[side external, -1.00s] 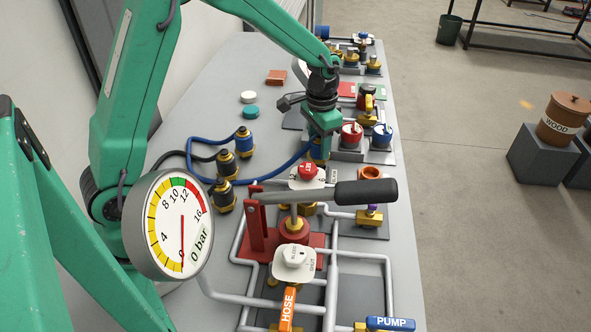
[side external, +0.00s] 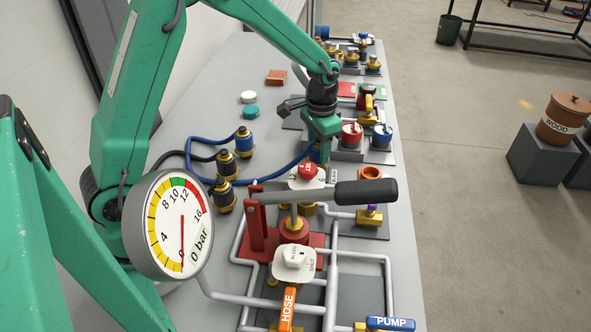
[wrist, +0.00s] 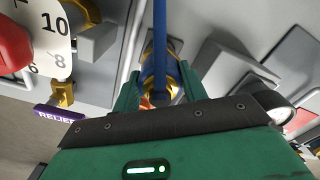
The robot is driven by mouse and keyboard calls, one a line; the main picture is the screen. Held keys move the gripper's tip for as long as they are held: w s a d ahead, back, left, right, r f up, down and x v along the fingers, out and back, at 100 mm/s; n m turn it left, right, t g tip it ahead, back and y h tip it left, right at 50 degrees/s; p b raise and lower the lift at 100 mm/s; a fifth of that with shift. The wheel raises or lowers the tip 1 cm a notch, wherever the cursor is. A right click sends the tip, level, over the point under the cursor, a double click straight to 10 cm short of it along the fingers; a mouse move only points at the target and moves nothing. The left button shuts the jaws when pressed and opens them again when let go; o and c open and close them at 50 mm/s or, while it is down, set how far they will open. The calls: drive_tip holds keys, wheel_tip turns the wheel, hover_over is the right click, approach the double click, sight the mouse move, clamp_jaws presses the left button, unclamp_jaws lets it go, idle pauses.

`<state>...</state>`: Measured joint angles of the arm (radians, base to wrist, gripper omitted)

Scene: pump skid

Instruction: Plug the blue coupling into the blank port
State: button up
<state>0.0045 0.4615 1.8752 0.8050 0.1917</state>
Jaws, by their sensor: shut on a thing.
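My gripper (side external: 318,146) is shut on the blue coupling (side external: 315,156), low over the bench and behind the red-knobbed dial. In the wrist view, the fingers of my gripper (wrist: 157,92) stand on either side of the coupling (wrist: 158,82), which has a brass-coloured collar. Its blue hose (wrist: 160,25) runs up the picture; in the side view the hose (side external: 262,176) loops left across the bench. The coupling's lower end is mostly hidden, with a little orange showing beside it in the wrist view. I cannot tell which fitting is the blank port, or whether the coupling touches one.
The white dial with a red knob (side external: 307,171) and the black-handled lever (side external: 365,192) stand close in front. An orange ring fitting (side external: 370,172) and the purple relief valve (side external: 371,211) are to the right. Red and blue valves (side external: 381,133) stand behind.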

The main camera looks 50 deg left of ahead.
drive_tip(key=shift+f, duration=0.8)
idle(0.4)
drive_tip(key=o, duration=1.2)
drive_tip(key=shift+r, duration=0.15)
wheel_tip(320, 180, up, 7)
drive_tip(key=shift+r, duration=0.3)
